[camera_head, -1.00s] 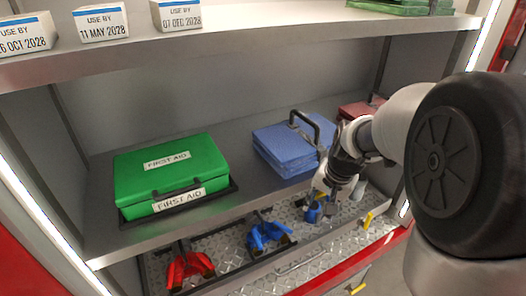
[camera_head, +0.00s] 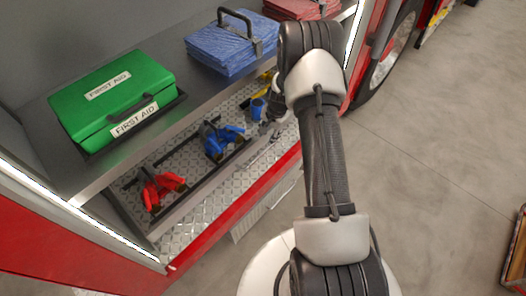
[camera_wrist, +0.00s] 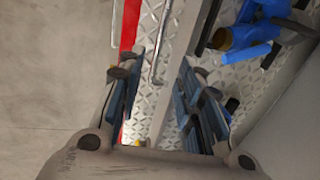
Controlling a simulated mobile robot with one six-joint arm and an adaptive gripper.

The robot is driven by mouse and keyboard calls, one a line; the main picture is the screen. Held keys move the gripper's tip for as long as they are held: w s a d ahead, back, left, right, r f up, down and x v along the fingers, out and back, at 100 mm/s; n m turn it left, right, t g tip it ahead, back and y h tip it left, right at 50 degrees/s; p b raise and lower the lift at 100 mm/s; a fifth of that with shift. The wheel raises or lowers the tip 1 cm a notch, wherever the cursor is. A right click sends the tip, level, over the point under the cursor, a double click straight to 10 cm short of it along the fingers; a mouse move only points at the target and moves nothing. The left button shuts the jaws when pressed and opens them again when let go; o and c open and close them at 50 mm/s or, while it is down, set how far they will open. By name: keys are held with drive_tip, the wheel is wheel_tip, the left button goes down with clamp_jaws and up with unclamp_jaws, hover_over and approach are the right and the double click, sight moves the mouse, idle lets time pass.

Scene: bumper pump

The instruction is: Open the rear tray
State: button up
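The bar lies ahead of the fingers, toward the top of that picture; nothing is seen between the pads but the tray edge and plate.
A red tool (camera_head: 160,187) and a blue tool (camera_head: 220,138) lie on the tray. Above, the shelf holds a green first aid box (camera_head: 110,98), a blue folded stack (camera_head: 232,45) and a red stack (camera_head: 295,8). Grey floor (camera_head: 430,150) on the right is open.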

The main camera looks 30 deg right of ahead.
sight(263, 152)
drive_tip(key=w+f+b, duration=0.1)
drive_tip(key=f, duration=0.3)
drive_tip(key=f+b, duration=0.1)
drive_tip(key=f, duration=0.4)
drive_tip(key=w+a+f+b, duration=0.1)
drive_tip(key=f, duration=0.3)
drive_tip(key=shift+w+f+b, duration=0.3)
drive_tip(key=shift+f, duration=0.1)
drive_tip(key=shift+c, duration=0.6)
clamp_jaws()
